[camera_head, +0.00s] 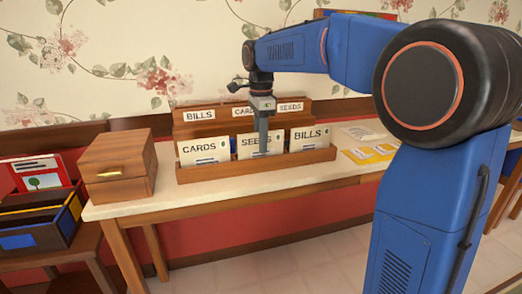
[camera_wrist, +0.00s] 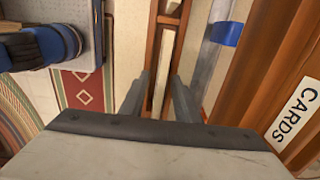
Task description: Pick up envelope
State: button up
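A wooden rack (camera_head: 305,157) stands on the table. White envelopes marked CARDS (camera_head: 203,150), SEEDS (camera_head: 247,142) and BILLS (camera_head: 309,133) stand upright in its front row. My gripper (camera_head: 263,148) points down in front of the SEEDS envelope and hides part of it. In the wrist view my fingers (camera_wrist: 158,105) are spread apart. A thin pale upright edge (camera_wrist: 164,62) beside wooden strips shows between them. I cannot tell whether either finger touches it.
The rack's raised back carries labels BILLS (camera_head: 200,115), CARDS (camera_head: 242,111) and SEEDS (camera_head: 291,107). A wooden box (camera_head: 119,165) stands left on the table. Yellow papers (camera_head: 371,153) and a pale paper (camera_head: 363,133) lie to the right. The table front (camera_head: 150,206) is clear.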

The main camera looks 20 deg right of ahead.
grip_shut()
jog(key=shift+r, duration=0.1)
